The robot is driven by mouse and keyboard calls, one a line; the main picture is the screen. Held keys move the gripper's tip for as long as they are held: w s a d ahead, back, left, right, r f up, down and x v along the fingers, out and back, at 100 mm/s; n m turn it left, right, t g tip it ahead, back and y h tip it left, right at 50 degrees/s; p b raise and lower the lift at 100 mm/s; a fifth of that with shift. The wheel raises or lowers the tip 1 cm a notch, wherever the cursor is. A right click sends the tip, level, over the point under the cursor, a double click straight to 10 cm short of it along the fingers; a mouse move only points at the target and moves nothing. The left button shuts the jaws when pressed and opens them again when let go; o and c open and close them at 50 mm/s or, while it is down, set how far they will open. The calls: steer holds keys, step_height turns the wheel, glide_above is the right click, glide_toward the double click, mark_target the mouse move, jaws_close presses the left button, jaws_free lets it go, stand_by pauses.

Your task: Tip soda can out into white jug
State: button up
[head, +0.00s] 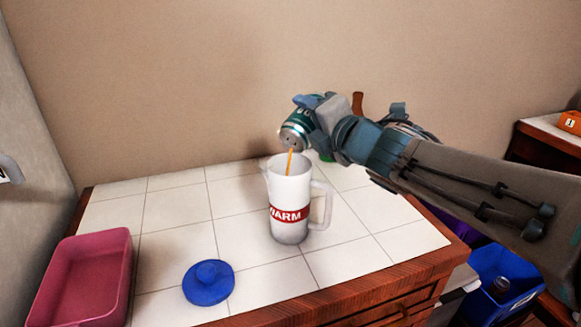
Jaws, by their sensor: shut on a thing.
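A white jug (290,181) with a red band reading "WARM" stands upright and open on the tiled counter, its handle to the right. My gripper (314,112) is shut on a green soda can (296,130) with a silver end, tilted down above the jug's mouth. A thin orange stream (290,160) runs from the can's lower end into the jug. The can does not touch the jug. The level of liquid inside the jug is hidden.
A blue lid (208,283) lies on the counter in front of the jug. A pink tub (82,278) stands at the left edge. A brown upright object (357,103) and a bit of green show behind my arm. A blue bin (500,285) is below at right.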

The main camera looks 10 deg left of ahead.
steer(key=shift+f+b, duration=0.1)
steer(key=shift+b, duration=0.45)
steer(key=shift+s+n+b, duration=0.1)
steer(key=shift+n+b, duration=0.2)
steer(key=shift+b, duration=0.2)
steer(key=shift+s+a+r+n+b, duration=0.1)
steer(key=shift+r+n+b, duration=0.2)
steer(key=shift+b, duration=0.3)
steer(key=shift+t+b, duration=0.4)
steer(key=b, duration=0.1)
steer(key=n+b, duration=0.1)
steer(key=b, duration=0.1)
steer(key=shift+s+a+y+b, duration=0.1)
steer(key=shift+s+y+b, duration=0.2)
steer(key=n+b, duration=0.1)
steer(key=r+n+b, duration=0.1)
steer(key=b, duration=0.1)
steer(key=shift+s+a+r+t+y, duration=0.15)
steer(key=shift+s+t+y, duration=0.2)
steer(key=shift+t+y, duration=0.05)
steer(key=shift+s+r+n+b, duration=0.2)
steer(key=shift+n+b, duration=0.1)
steer(key=shift+b, duration=0.35)
